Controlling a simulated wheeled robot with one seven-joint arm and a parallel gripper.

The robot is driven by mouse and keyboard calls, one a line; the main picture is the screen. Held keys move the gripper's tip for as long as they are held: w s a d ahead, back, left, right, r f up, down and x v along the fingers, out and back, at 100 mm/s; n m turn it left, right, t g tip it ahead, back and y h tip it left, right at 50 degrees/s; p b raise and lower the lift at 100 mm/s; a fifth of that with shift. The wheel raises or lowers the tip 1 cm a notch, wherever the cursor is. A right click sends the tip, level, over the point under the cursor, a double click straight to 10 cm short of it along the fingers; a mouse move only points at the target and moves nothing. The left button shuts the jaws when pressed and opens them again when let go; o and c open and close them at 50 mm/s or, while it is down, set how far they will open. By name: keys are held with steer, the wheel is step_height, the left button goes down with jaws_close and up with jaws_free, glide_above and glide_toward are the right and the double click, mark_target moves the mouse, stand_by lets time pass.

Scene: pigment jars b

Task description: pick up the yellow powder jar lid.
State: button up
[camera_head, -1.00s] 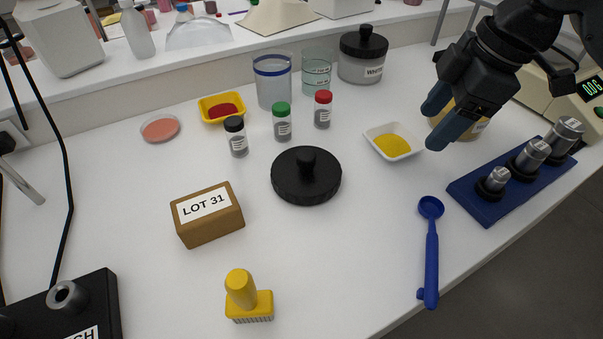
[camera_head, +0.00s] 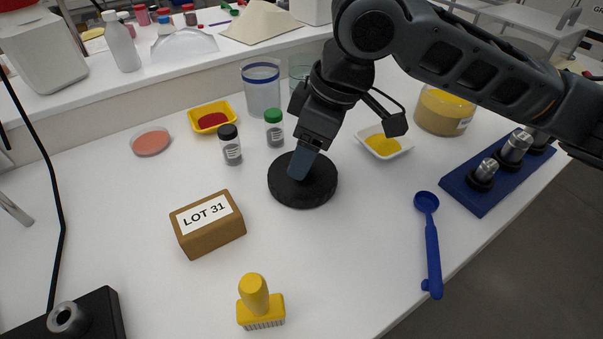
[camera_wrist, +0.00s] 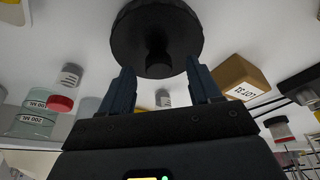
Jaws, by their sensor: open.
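The lid is a round black disc (camera_head: 308,193) with a raised knob, lying flat on the white bench in the head view. In the wrist view the lid (camera_wrist: 135,42) is ahead of the fingers, its knob pointing between them. My gripper (camera_head: 299,172) is over the lid in the head view and hides its knob. In the wrist view my gripper (camera_wrist: 160,88) is open, with two blue fingers apart and nothing between them. Whether a finger touches the lid cannot be told. The jar of yellow powder (camera_head: 443,112) stands uncovered at the right.
A green-capped vial (camera_head: 274,130) and black-capped vial (camera_head: 231,146) stand close left of the lid. The LOT 31 box (camera_head: 209,226) is left, the yellow brush (camera_head: 259,300) in front. A blue scoop (camera_head: 431,240) and weight block (camera_head: 480,190) are right. Bench around the lid's front is bare.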

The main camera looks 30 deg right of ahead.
steer(key=shift+w+f, duration=0.15)
steer(key=shift+f, duration=0.55)
steer(key=shift+c, duration=0.3)
jaws_close()
